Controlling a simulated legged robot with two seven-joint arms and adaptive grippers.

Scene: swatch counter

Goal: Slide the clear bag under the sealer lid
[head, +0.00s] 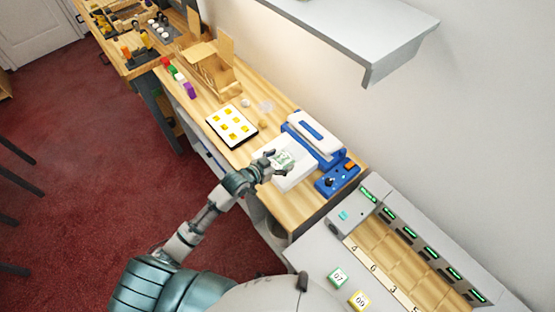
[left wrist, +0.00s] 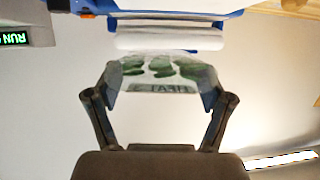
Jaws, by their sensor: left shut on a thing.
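The clear bag (head: 286,158) has green shapes in it and lies flat over the sealer's white front table (head: 298,178). The sealer is blue and white, with its long lid (head: 312,132) raised at an angle behind the bag. My left gripper (head: 275,165) is shut on the bag's near end. In the left wrist view the bag (left wrist: 163,72) spans between the two fingers of the gripper (left wrist: 160,92). Its far edge is close to the white bar of the sealer (left wrist: 170,36); I cannot tell whether it is under it. My right gripper is out of view.
A blue control box (head: 337,180) with an orange part stands at the sealer's right. A white card with yellow squares (head: 232,125) lies to the left. A wooden rack (head: 210,75) is further back. A grey shelf (head: 365,30) overhangs the counter's rear. A numbered tray station (head: 395,250) is at right.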

